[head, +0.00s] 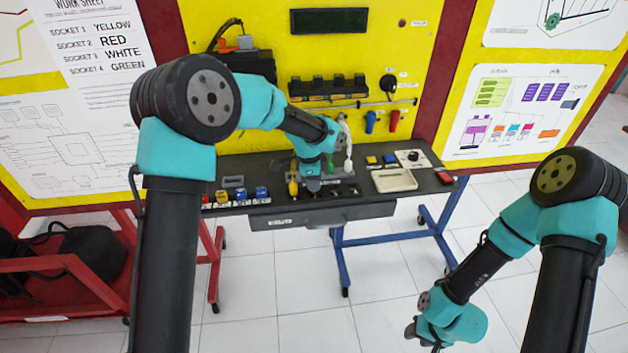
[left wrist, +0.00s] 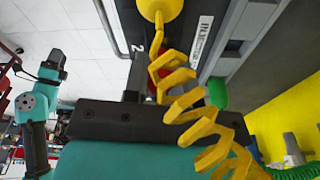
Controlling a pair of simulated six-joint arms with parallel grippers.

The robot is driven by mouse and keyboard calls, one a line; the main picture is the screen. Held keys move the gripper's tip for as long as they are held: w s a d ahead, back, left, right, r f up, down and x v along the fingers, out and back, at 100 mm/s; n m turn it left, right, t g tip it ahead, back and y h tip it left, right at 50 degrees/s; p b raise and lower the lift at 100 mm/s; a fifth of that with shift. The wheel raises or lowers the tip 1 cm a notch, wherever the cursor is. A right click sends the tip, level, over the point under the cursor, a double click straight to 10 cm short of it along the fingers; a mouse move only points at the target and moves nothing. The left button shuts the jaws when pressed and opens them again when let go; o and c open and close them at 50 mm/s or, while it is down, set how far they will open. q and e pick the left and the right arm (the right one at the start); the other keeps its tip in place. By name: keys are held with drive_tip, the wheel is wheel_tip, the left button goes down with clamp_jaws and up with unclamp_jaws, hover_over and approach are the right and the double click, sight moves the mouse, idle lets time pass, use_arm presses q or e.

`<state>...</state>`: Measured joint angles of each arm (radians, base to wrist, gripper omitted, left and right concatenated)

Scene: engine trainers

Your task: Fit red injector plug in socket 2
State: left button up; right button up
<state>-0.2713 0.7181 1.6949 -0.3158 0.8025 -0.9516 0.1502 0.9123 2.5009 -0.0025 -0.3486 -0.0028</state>
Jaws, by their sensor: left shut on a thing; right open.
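My left gripper (head: 313,185) is low over the dark bench, at the row of injector sockets. In the left wrist view its dark jaws (left wrist: 140,80) are shut on the red injector plug (left wrist: 152,86), of which only a red patch shows behind a yellow coiled cable. A printed "2" (left wrist: 134,49) is beside the jaws. Whether the red plug is seated is hidden. A yellow plug (left wrist: 160,9) stands close by; it also shows left of the gripper in the head view (head: 293,188). My right gripper (head: 424,336) is open, low at the right, away from the bench.
A green plug (left wrist: 217,92) is close beside the jaws. A white plug (head: 348,166) stands right of the gripper. The worksheet (head: 92,45) lists socket 2 as red. The yellow panel (head: 440,60) rises behind.

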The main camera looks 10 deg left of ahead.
use_arm(q)
drive_tip(key=shift+f, duration=0.55)
idle(0.4)
drive_tip(key=o, duration=0.7)
drive_tip(key=shift+c, duration=0.2)
drive_tip(key=shift+r, duration=0.1)
drive_tip(key=shift+a+r, duration=0.15)
drive_tip(key=shift+r, duration=1.2)
drive_tip(key=shift+a+r, duration=0.1)
drive_tip(key=shift+r, duration=1.2)
drive_tip(key=shift+r, duration=0.1)
drive_tip(key=shift+r, duration=1)
